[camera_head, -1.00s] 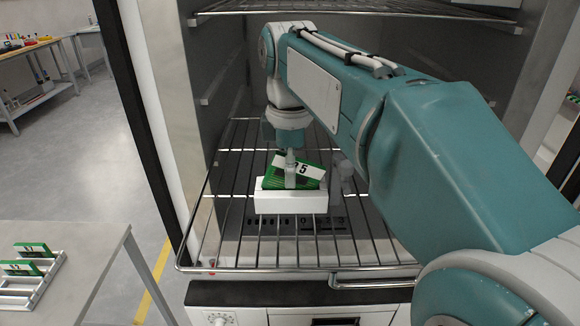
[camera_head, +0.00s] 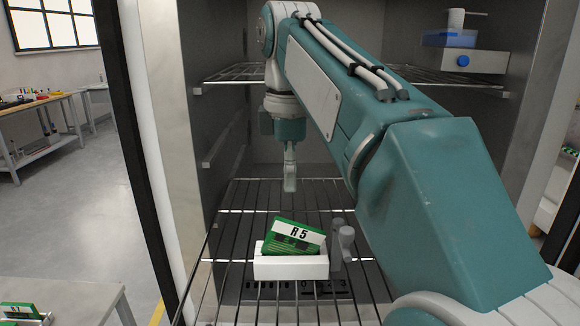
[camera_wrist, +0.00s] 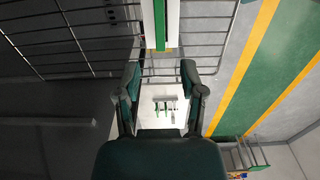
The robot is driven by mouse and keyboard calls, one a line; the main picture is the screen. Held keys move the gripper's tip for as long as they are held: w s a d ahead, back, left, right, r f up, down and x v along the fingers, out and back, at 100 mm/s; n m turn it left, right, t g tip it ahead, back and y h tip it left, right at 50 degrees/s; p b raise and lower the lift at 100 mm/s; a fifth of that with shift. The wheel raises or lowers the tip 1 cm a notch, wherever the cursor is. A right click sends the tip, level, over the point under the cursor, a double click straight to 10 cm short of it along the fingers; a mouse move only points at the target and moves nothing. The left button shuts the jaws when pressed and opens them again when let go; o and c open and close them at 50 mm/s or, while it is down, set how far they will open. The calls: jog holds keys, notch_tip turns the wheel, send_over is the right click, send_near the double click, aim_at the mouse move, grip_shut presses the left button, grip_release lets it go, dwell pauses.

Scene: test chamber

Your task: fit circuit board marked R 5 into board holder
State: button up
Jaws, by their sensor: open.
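The green circuit board marked R 5 (camera_head: 298,236) leans in the white board holder (camera_head: 290,267) on the wire shelf. It is tilted, its top edge sloping down to the right, and its lower part is hidden by the holder's front wall. My gripper (camera_head: 290,186) hangs above the board, apart from it and empty. In the wrist view my gripper (camera_wrist: 162,70) has its two fingers spread. A green strip of the board (camera_wrist: 160,25) shows there between white edges, at the top of the picture.
A grey knobbed part (camera_head: 342,243) stands just right of the holder. A rack with another green board (camera_head: 20,311) is on the table at lower left. Cabinet walls and an upper shelf (camera_head: 235,73) surround my arm. The wire shelf behind the holder is clear.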

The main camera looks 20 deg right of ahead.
aim_at(292, 223)
jog(key=shift+o, duration=0.3)
jog(key=shift+r, duration=0.3)
jog(key=shift+o, duration=0.2)
jog(key=shift+w+d+f, duration=0.1)
jog(key=shift+w+f, duration=0.15)
jog(key=shift+f, duration=0.1)
jog(key=f, duration=1.1)
jog(key=shift+s+d, duration=0.15)
jog(key=shift+s, duration=0.15)
grip_shut()
